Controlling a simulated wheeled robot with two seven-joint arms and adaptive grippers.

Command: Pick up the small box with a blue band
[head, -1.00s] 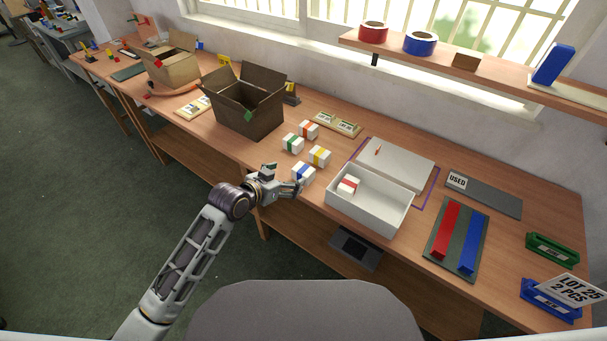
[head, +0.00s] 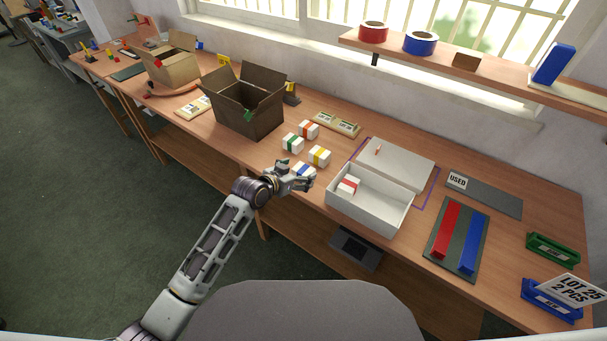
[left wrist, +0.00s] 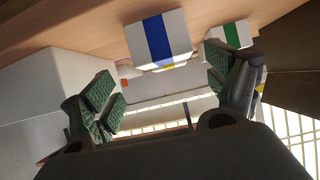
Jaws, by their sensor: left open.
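The small white box with a blue band (head: 302,169) stands on the table, partly hidden behind my left gripper in the head view. In the left wrist view the blue-banded box (left wrist: 159,40) is large, upper middle, ahead of the fingers. My left gripper (head: 306,178) is open and empty, right at the near side of this box. Its two green-padded fingers (left wrist: 164,95) are spread apart in the left wrist view, with the box beyond and between them. Contact cannot be told. My right gripper is out of view.
Small boxes with green (head: 292,143), orange (head: 308,130) and yellow (head: 319,155) bands stand close behind. A white open tray (head: 372,222) with a red-banded box (head: 348,187) is just right. A brown carton (head: 247,113) stands behind left.

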